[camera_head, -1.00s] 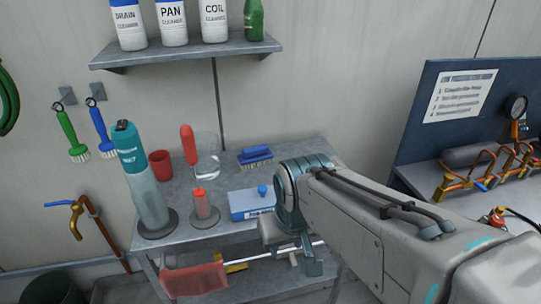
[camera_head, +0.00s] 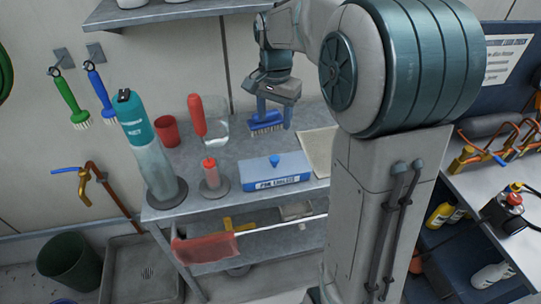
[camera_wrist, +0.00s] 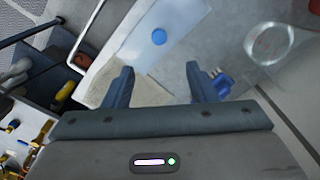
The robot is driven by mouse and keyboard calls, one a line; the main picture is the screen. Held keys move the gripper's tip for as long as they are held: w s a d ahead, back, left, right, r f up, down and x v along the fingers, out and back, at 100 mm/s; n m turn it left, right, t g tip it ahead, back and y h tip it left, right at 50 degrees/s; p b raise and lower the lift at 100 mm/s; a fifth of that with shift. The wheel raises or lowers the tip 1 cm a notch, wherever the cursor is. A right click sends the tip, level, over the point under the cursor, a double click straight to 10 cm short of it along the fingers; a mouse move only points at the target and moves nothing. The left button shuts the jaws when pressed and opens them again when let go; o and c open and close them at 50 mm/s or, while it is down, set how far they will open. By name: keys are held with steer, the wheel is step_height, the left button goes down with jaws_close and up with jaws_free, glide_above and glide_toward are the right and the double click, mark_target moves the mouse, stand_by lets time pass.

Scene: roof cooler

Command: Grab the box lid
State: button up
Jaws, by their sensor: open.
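The blue box (camera_head: 276,178) with a lighter blue lid and a round blue knob (camera_head: 274,160) sits on the grey bench near its front edge. In the wrist view the lid (camera_wrist: 185,22) lies beyond my fingertips, with its knob (camera_wrist: 159,37) near the top middle. My gripper (camera_head: 274,112) is above the bench, behind the box and near the blue brush. In the wrist view my gripper (camera_wrist: 160,78) has its two fingers spread with nothing between them. The fingers are apart from the lid and the knob.
A beige mat (camera_head: 316,146) lies right of the box. A shelf (camera_head: 165,12) hangs above.

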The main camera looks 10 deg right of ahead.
glide_above(275, 158)
steer(key=f, duration=0.5)
steer(key=w+f, duration=0.1)
steer(key=f, duration=0.2)
steer(key=shift+a+f, duration=0.25)
steer(key=shift+f, duration=0.05)
steer(key=shift+s+d+f+p, duration=0.1)
steer(key=shift+s+f+p, duration=0.1)
steer(key=shift+f, duration=0.7)
steer(key=shift+s+f+p, duration=0.1)
steer(key=shift+f+p, duration=0.1)
steer(key=shift+f, duration=0.7)
steer(key=shift+s+d+f+p, duration=0.1)
steer(key=shift+f+p, duration=0.1)
steer(key=shift+f, duration=0.7)
jaws_close()
